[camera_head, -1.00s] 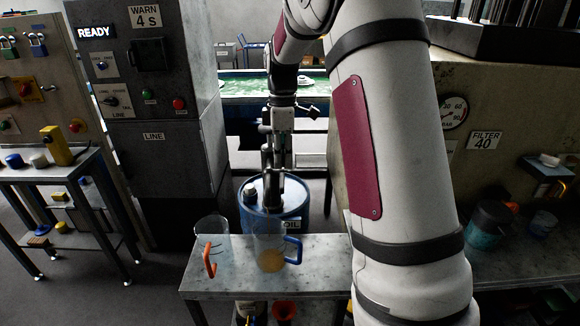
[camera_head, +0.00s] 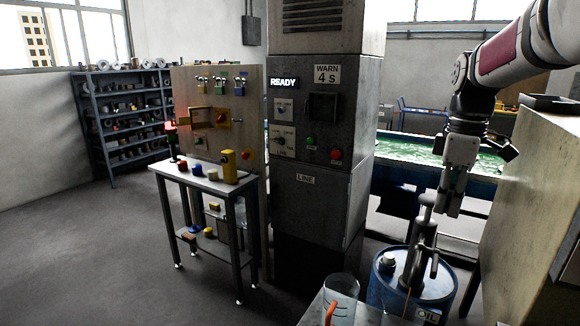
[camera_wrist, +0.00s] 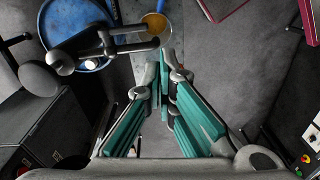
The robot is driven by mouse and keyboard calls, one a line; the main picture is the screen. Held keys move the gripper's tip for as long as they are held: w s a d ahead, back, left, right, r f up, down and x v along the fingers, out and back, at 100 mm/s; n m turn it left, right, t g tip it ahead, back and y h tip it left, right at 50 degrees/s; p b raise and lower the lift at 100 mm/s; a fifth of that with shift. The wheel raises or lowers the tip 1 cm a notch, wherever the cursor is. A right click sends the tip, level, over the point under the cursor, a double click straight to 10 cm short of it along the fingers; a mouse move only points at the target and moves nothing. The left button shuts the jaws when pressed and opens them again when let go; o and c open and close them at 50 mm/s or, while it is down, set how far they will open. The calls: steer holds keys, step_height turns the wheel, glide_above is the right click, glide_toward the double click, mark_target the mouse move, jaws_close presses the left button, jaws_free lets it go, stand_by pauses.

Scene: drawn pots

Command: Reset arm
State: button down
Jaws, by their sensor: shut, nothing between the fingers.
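My gripper (camera_head: 455,205) hangs pointing down from my arm at the right of the head view. It is behind and to the right of the grey hand pump (camera_head: 424,240) on the blue oil drum (camera_head: 384,290). In the wrist view my gripper (camera_wrist: 168,62) has its teal-padded fingers drawn together at the tips, with nothing held. The drum (camera_wrist: 62,22) and the dark pump (camera_wrist: 110,45) lie at the upper left there. A jug with amber liquid (camera_wrist: 156,22) is just beyond the fingertips.
A clear jug with an orange handle (camera_head: 343,288) stands on a metal table (camera_head: 312,313) at the bottom edge. The grey READY cabinet (camera_head: 318,170) stands left of the drum. A beige machine block (camera_head: 535,210) is close on the right. Open floor (camera_head: 110,240) lies at the left.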

steer(key=s+a+r+m+t, duration=0.3)
steer(key=s+a+m, duration=0.2)
steer(key=s+a, duration=0.5)
steer(key=s+a+f+m+t, duration=0.1)
steer(key=s+a+f+m, duration=0.1)
steer(key=s, duration=0.4)
steer(key=s+a+f+m+t, duration=0.1)
steer(key=s+a+f+m, duration=0.1)
steer(key=s, duration=0.4)
steer(key=shift+m+t, duration=0.4)
steer(key=shift+m, duration=0.1)
